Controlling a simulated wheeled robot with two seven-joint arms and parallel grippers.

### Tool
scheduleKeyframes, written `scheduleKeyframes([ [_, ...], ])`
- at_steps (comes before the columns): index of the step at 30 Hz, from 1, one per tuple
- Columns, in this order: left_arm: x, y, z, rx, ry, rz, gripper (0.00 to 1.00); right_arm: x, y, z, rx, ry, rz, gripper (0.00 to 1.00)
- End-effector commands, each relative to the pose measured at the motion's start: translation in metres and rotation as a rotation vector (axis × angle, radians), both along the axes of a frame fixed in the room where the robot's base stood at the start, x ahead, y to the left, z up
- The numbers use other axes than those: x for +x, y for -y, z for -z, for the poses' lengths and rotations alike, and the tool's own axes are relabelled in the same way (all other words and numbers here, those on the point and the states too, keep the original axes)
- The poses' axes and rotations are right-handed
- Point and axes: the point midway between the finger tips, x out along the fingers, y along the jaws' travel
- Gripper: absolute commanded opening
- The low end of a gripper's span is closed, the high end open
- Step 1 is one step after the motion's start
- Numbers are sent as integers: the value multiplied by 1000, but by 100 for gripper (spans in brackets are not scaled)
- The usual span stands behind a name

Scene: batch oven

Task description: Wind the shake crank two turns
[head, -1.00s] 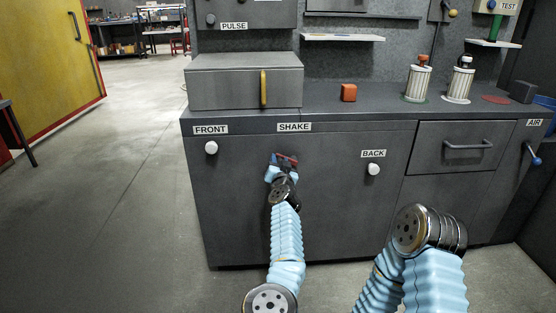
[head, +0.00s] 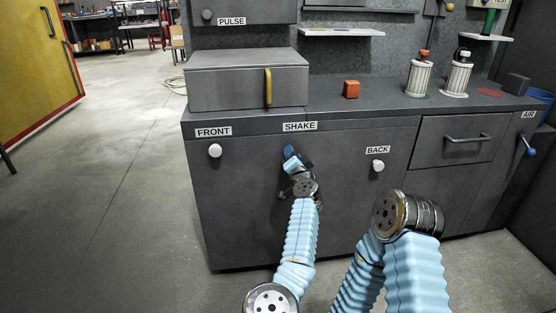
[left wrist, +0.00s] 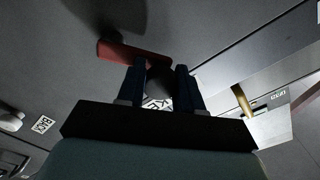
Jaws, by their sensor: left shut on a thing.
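The shake crank (left wrist: 125,51) shows in the left wrist view as a red bar against the grey cabinet front. My left gripper (left wrist: 162,70) has its two dark fingers at the bar's end and is shut on the crank; the grip part between the fingers is mostly hidden. In the head view my left gripper (head: 291,156) is at the cabinet front just below the SHAKE label (head: 300,126), and its wrist hides the red bar. My right arm's bent joint shows at lower right, but its gripper is out of view.
White knobs stand at FRONT (head: 215,151) and BACK (head: 378,166), either side of the crank. A grey box with a yellow handle (head: 268,87) sits on the counter above. An orange block (head: 351,89) and two ribbed canisters are further right. The floor left is clear.

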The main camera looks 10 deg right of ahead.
Motion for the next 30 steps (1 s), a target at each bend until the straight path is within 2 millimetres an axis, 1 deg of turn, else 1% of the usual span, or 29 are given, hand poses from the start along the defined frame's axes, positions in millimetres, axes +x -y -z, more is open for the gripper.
scheduleKeyframes([
  [1,1,0,-6,32,5,-8,0,0,0,-6,0,0,0,43],
  [7,0,5,-9,153,7,-14,0,0,0,-22,1,0,-2,43],
  [18,-1,10,-9,365,13,-13,0,0,0,-21,2,0,-2,43],
  [24,-1,11,-9,418,14,-10,0,0,-1,-21,2,-1,-3,43],
  [30,-1,12,-8,433,14,-9,0,0,-1,-21,2,-1,-3,43],
])
